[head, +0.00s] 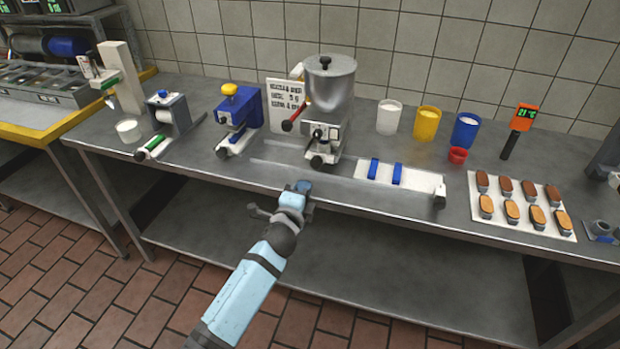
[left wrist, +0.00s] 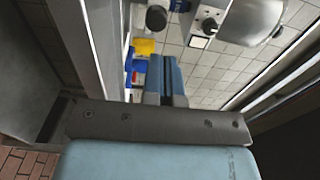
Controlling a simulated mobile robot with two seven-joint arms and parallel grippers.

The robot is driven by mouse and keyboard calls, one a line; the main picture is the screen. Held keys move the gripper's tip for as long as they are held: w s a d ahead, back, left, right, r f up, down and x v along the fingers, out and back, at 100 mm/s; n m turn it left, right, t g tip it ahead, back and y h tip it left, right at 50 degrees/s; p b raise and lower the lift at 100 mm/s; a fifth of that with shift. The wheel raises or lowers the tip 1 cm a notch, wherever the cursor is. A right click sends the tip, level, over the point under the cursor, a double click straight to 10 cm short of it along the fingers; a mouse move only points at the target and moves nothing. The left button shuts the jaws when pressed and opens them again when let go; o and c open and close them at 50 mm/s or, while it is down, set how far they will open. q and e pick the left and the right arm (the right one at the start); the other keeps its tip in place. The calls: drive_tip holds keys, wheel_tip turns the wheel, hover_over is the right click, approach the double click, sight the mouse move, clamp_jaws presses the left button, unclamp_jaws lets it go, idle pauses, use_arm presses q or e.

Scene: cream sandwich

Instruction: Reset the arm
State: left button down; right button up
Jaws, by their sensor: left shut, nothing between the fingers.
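My left arm reaches up from the bottom of the head view. Its gripper (head: 304,187) is over the front edge of the steel table (head: 350,178), in front of the metal hopper machine (head: 330,95). The gripper is shut and empty. In the left wrist view its blue fingers (left wrist: 165,78) lie together with nothing between them. My right gripper is not in view.
A white rail with blue blocks (head: 385,172) lies right of the gripper. White, yellow and blue cups (head: 427,122) stand behind it. A white tray (head: 515,226) of several pastries is at right. A blue press (head: 240,112) stands at left. The lower shelf (head: 330,265) is bare.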

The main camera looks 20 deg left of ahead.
use_arm(q)
drive_tip(key=s+f+n+g+h, duration=0.15)
drive_tip(key=s+f+n, duration=0.4)
drive_tip(key=s, duration=0.55)
drive_tip(key=s+a+f+n+g, duration=0.1)
drive_tip(key=s+f+n+g, duration=0.2)
drive_tip(key=s+f+n, duration=0.5)
drive_tip(key=s+f+n+g+h, duration=0.1)
drive_tip(key=s+f+n+g, duration=0.2)
drive_tip(key=s, duration=1)
wheel_tip(320, 180, up, 12)
drive_tip(key=m+p, duration=0.1)
drive_tip(key=p, duration=1.2)
drive_tip(key=shift+s+a+f, duration=0.25)
drive_tip(key=shift+s+a, duration=0.05)
drive_tip(key=shift+a, duration=0.1)
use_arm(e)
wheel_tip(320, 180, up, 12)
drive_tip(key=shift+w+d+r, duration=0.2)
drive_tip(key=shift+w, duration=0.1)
use_arm(q)
drive_tip(key=shift+t, duration=0.25)
